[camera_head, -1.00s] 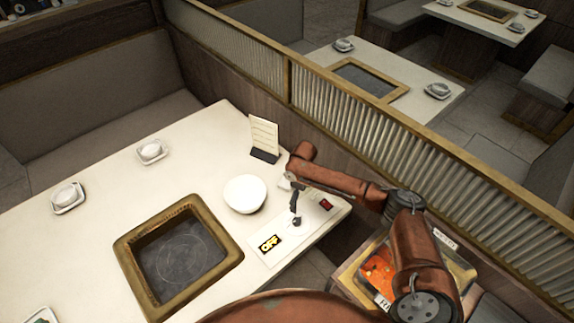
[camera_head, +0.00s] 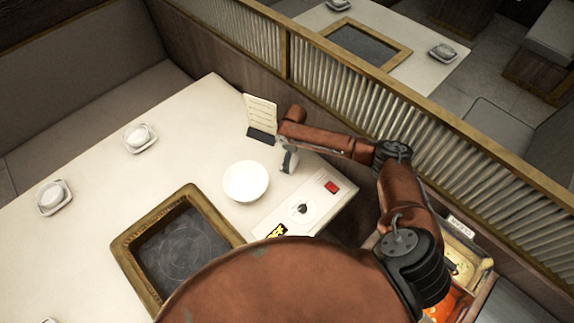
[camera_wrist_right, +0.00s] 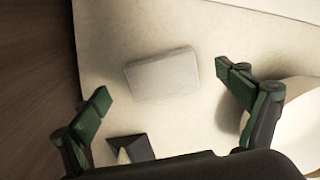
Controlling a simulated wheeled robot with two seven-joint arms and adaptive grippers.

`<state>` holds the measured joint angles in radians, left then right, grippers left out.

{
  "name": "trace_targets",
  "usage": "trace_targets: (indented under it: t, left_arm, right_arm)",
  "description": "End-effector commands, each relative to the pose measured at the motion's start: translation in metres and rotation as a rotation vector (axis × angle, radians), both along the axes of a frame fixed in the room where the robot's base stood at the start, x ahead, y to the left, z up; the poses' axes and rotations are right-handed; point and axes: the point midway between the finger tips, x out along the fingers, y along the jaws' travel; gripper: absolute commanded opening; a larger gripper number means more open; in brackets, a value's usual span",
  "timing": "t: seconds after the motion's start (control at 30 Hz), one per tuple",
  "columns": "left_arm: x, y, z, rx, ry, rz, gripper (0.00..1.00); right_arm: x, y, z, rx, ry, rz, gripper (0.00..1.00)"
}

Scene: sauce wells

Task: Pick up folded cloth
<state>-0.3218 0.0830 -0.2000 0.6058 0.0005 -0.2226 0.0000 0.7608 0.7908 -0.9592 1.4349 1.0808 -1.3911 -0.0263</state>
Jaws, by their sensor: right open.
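The folded cloth (camera_wrist_right: 162,74) is a small pale grey-white rectangle lying flat on the cream table (camera_wrist_right: 130,30). In the head view I cannot make it out, as my right gripper and arm cover that spot. My right gripper (camera_wrist_right: 163,86) is open and empty, its green-tipped fingers apart on either side of the cloth in the picture. It hangs above the table, and I cannot tell how high. In the head view the right gripper (camera_head: 289,160) shows between the white bowl and the menu stand. My left gripper is not in view.
The white bowl (camera_head: 246,181) stands close to the right gripper. The menu stand (camera_head: 261,116) is just behind. A control panel with a knob (camera_head: 302,208) lies in front, and a framed grill (camera_head: 180,245) to the left. A ribbed partition (camera_head: 340,95) runs behind the table.

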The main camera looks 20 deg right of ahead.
Motion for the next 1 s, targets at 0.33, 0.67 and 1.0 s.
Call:
trace_targets:
  t: [0.33,0.67,1.0]
  left_arm:
    - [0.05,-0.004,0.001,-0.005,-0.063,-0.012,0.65]
    - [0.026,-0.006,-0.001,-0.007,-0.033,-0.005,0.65]
    - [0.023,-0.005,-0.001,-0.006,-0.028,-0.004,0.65]
  right_arm:
    - [0.0,0.003,-0.031,0.001,-0.001,0.006,0.93]
    - [0.001,0.004,-0.031,0.001,-0.001,0.007,0.8]
    - [0.0,0.004,-0.031,0.001,0.0,0.007,0.57]
